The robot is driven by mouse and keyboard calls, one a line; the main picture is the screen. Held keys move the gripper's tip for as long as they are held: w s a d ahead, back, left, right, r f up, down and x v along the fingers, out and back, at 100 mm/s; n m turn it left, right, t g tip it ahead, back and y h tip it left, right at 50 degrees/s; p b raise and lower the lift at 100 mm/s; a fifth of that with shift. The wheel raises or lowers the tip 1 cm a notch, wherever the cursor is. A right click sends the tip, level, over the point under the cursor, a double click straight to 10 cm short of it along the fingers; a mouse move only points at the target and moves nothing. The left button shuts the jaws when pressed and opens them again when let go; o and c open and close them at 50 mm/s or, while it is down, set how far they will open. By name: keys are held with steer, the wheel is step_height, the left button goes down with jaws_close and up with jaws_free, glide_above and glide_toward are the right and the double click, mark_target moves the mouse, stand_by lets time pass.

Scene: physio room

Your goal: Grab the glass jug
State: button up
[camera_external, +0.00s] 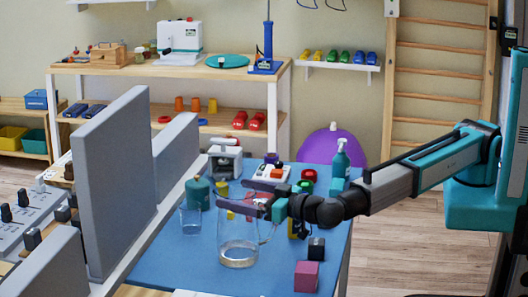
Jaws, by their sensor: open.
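The glass jug (238,252) stands upright on the blue table (183,262). It is clear, with its handle on its right side. My gripper (250,195) reaches in from the right at the height of the jug's upper part and overlaps it in the picture. Its jaws are open and point left. Whether a finger touches the glass, or whether the jug's wall lies between the fingers, I cannot tell. The gripper hides part of the jug's upper right side.
A small glass beaker (191,220) and a green bottle (198,193) stand left of the jug. A magenta cube (306,276) and a black cube (316,248) lie to its right. A teal spray bottle (340,165) stands behind. A grey panel (115,180) rises on the left.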

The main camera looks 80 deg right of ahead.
steer(key=c, duration=2)
steer(key=shift+r, duration=0.15)
steer(key=shift+c, duration=0.4)
steer(key=shift+r, duration=0.3)
step_height(320, 180, up, 9)
steer(key=b, duration=0.2)
steer(key=shift+r, duration=0.2)
stand_by(0.3)
